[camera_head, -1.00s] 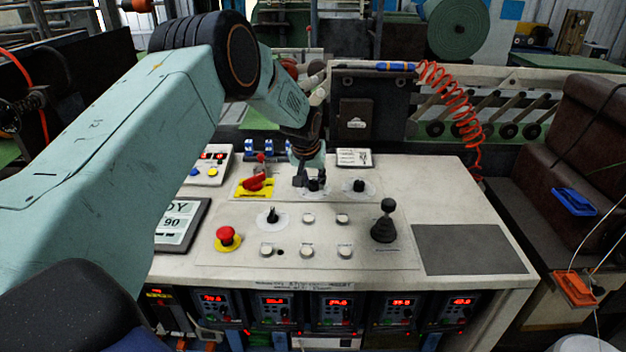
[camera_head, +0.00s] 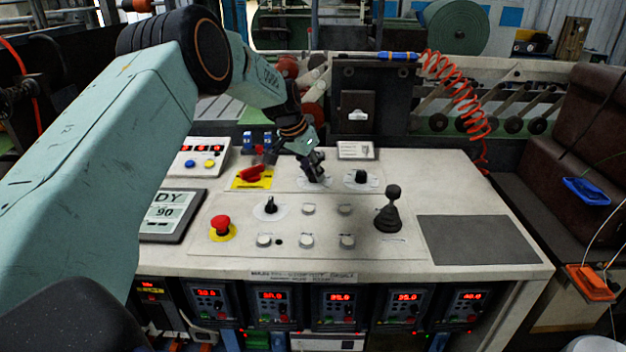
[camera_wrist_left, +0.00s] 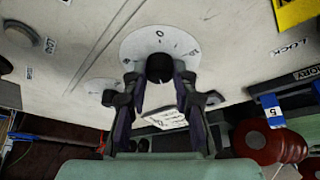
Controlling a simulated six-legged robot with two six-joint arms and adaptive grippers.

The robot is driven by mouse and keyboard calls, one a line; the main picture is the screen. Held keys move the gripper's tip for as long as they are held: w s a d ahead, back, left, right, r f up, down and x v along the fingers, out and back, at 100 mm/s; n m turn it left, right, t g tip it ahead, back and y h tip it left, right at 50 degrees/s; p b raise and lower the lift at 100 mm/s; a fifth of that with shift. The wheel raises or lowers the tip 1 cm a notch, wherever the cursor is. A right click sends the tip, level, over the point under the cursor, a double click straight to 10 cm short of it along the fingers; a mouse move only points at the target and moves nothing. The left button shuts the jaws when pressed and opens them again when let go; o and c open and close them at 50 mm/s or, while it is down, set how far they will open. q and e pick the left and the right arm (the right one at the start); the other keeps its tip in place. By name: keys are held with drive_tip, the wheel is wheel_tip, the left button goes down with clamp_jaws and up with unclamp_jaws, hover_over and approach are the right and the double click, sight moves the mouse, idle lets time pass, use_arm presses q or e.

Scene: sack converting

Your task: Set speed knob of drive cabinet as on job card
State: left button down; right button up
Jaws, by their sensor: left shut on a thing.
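The sloped cream console (camera_head: 375,262) carries several black knobs on round white dials. My left gripper (camera_head: 314,172) is at the back middle dial, its fingers shut on the black knob. In the left wrist view the knob (camera_wrist_left: 160,68) sits between the two fingertips, over a white dial (camera_wrist_left: 158,42) with marks. The fingers hide the pointer, so its setting cannot be read. Another black knob (camera_head: 361,177) stands just right of the gripper, and a third knob (camera_head: 270,204) is nearer the front left. A small framed card (camera_head: 357,150) stands behind, its text too small to read. My right gripper is not in view.
A red switch on a yellow plate (camera_head: 252,176) lies close left of the gripper.

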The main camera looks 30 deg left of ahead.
use_arm(q)
drive_tip(key=m+h+b, duration=0.1)
drive_tip(key=m, duration=0.2)
drive_tip(key=shift+w+a, duration=0.15)
drive_tip(key=shift+r+m+g+h+b, duration=0.1)
drive_tip(key=shift+m+g+h+b, duration=0.35)
drive_tip(key=shift+m, duration=1.15)
drive_tip(key=shift+m+g, duration=0.35)
drive_tip(key=shift+m, duration=0.05)
drive_tip(key=c, duration=1.1)
unclamp_jaws()
drive_tip(key=shift+o, duration=0.2)
drive_tip(key=v, duration=1.2)
drive_tip(key=shift+a, duration=0.15)
